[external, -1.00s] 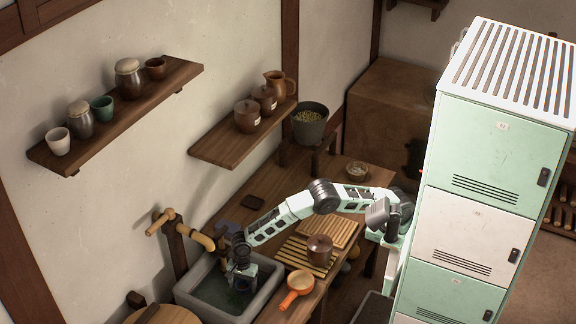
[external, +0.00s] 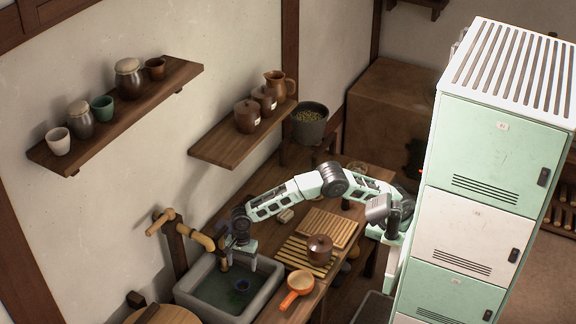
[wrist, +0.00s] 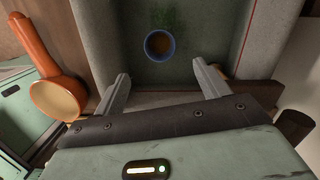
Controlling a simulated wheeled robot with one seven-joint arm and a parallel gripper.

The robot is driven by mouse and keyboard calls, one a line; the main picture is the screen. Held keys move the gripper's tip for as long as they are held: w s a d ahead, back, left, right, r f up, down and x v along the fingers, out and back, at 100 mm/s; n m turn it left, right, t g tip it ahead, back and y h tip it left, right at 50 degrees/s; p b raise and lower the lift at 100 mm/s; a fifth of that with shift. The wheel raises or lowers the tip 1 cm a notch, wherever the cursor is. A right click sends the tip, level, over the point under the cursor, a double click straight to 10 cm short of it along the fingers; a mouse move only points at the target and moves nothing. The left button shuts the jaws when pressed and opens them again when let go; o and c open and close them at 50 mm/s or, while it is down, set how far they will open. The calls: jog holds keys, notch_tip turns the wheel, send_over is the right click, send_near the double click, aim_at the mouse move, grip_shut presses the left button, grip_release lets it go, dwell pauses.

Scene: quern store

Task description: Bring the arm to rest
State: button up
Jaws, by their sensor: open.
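My gripper (external: 239,262) is above the grey stone sink (external: 262,294) in the external view. In the wrist view my gripper (wrist: 165,88) has its two fingers spread wide, with nothing between them. A small blue-rimmed cup (external: 241,286) stands in the sink, below and apart from the fingers. It also shows in the wrist view (wrist: 159,45), with a brown inside. My arm arches from the mint cabinet body over the counter, with the elbow raised.
An orange pan (external: 299,286) and a lidded brown pot (external: 320,248) on a slatted rack stand right of the sink. A wooden spout (external: 201,240) is close at the gripper's left. Wall shelves (external: 240,136) with jars hang behind.

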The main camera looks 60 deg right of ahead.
jog(key=s+d+r+n+g+p, duration=0.15)
jog(key=s+d+r+n, duration=0.25)
jog(key=s+d+n, duration=0.5)
jog(key=s+d+r+n+g+p, duration=0.1)
jog(key=s+d+r+n+p, duration=0.2)
jog(key=s+d+n, duration=0.5)
jog(key=s+d+f+n+t+b, duration=0.1)
jog(key=s+d+f+n+b, duration=0.2)
jog(key=d, duration=0.4)
jog(key=s+d+f+n+t+b, duration=0.2)
jog(key=s+d+n, duration=0.1)
jog(key=s+d, duration=0.3)
notch_tip(320, 180, up, 14)
jog(key=w+p, duration=0.1)
jog(key=p, duration=1.3)
jog(key=shift+d+r+h+p, duration=0.2)
jog(key=shift+d+h+p, duration=0.2)
